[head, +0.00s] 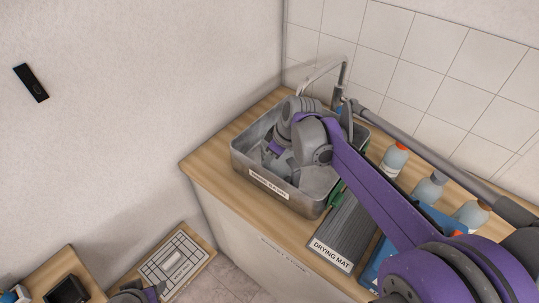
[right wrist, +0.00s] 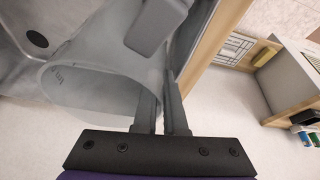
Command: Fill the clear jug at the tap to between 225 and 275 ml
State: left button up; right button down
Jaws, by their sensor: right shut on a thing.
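My right gripper (right wrist: 162,118) is shut on the clear jug (right wrist: 85,92), a see-through grey vessel with faint markings that fills the left and middle of the right wrist view. The jug is tilted in that view, and no water level can be made out in it. In the head view the right arm reaches into the metal basin (head: 320,190), and the arm hides most of the jug. The tap (head: 343,76) stands behind the basin, its spout arching to the left. Part of my left arm shows at the bottom edge, its jaws unclear.
A grey drying mat (head: 349,236) lies right of the basin. Several bottles, including an orange-capped one (head: 394,160), stand along the tiled wall beside a blue tray. A green item (head: 336,200) is at the basin's right edge. A gridded tray (head: 174,266) lies at lower left.

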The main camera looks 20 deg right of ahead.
jog(key=w+d, duration=0.3)
jog(key=d, duration=0.2)
jog(key=shift+f, duration=0.4)
pick_arm(q)
jog(key=shift+s+f, duration=0.1)
jog(key=shift+f, duration=0.1)
pick_arm(e)
jog(key=shift+d+f, duration=0.1)
jog(key=shift+f, duration=0.2)
jog(key=shift+c, duration=1.4)
grip_release()
pick_arm(q)
jog(key=shift+r, duration=0.1)
pick_arm(e)
jog(key=shift+r, duration=0.1)
pick_arm(q)
jog(key=shift+t, duration=0.3)
jog(key=shift+w+r+p, duration=0.4)
jog(key=shift+r+p, duration=0.25)
jog(key=shift+r, duration=0.25)
jog(key=shift+w+r+p, duration=0.45)
jog(key=shift+r+p, duration=0.2)
jog(key=shift+r, duration=0.25)
jog(key=shift+w+r+p, duration=0.4)
jog(key=shift+r+p, duration=0.25)
jog(key=shift+r, duration=0.25)
pick_arm(e)
notch_tip(320, 180, up, 7)
jog(key=shift+r, duration=0.2)
